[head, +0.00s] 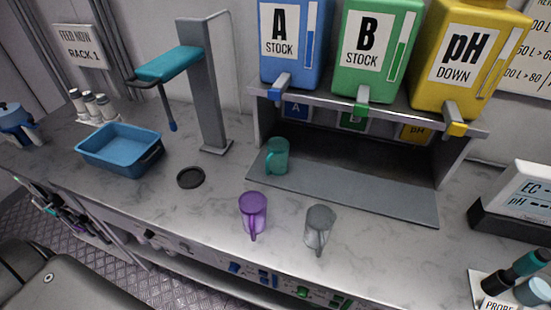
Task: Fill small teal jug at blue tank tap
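The small teal jug (280,157) stands upright at the left end of the shelf unit's grey base plate (350,192). Its handle faces left. In the picture it is below the tap (280,86) of the blue tank (297,62), which is marked "A STOCK" and sits on top of the unit. I cannot tell whether the jug is exactly under the spout, or how full it is. No stream shows at the tap. Neither of my grippers is in view.
A purple jug (253,211) and a grey jug (319,228) stand on the counter in front. A green tank (375,50) and yellow tank (470,55) are at right. A blue basin (119,155), black disc (190,177) and grey post (205,100) are left.

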